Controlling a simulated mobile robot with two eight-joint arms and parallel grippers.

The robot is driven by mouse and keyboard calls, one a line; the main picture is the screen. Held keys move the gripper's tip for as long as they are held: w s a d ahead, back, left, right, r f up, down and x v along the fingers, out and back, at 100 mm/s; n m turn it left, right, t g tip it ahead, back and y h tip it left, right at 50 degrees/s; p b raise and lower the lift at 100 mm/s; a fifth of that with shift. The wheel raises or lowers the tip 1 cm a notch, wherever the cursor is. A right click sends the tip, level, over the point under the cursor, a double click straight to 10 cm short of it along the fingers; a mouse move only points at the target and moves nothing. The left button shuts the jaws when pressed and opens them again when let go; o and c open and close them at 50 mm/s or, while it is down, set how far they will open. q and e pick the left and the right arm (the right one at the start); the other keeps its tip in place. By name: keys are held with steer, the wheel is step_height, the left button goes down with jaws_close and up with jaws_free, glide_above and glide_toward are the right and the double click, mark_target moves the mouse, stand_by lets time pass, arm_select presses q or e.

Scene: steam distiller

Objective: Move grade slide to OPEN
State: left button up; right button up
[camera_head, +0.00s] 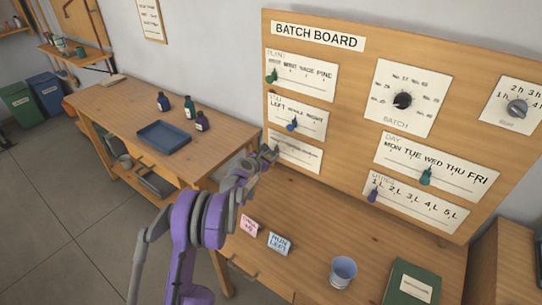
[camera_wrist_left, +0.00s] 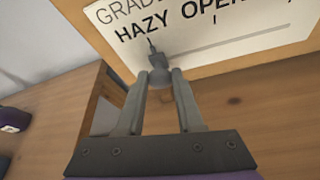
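The grade card shows in the left wrist view (camera_wrist_left: 245,40), with HAZY and OPEN readable and more text cut off at the right. The grey grade slide (camera_wrist_left: 154,54) has its pointer under HAZY, left of the tick below OPEN. My left gripper (camera_wrist_left: 160,78) has its fingers apart, one on each side of the slide's rounded knob. I cannot tell whether they touch it. In the head view my left gripper (camera_head: 266,156) is at the left end of the grade card (camera_head: 296,152) and hides the slide. My right gripper is not in view.
The batch board (camera_head: 345,90) carries other slides and dials. On the bench below are a pink note (camera_head: 249,226), a blue note (camera_head: 279,243), a cup (camera_head: 343,272) and a green book (camera_head: 411,284). A side table at left holds a blue tray (camera_head: 164,138) and bottles.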

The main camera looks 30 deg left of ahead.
mark_target(292, 158)
arm_select(q)
jaws_close()
stand_by(0.8)
steer(key=d+b, duration=0.1)
steer(key=d, duration=0.1)
steer(key=d+b, duration=0.1)
steer(key=d, duration=0.1)
steer(key=d+b, duration=0.1)
steer(key=d, duration=0.2)
steer(key=shift+s+f, duration=0.15)
steer(key=shift+s, duration=0.15)
steer(key=shift+d+b, duration=0.25)
steer(key=shift+b, duration=0.1)
steer(key=shift+r, duration=0.2)
steer(key=o, duration=0.8)
jaws_free()
steer(key=shift+o, duration=0.2)
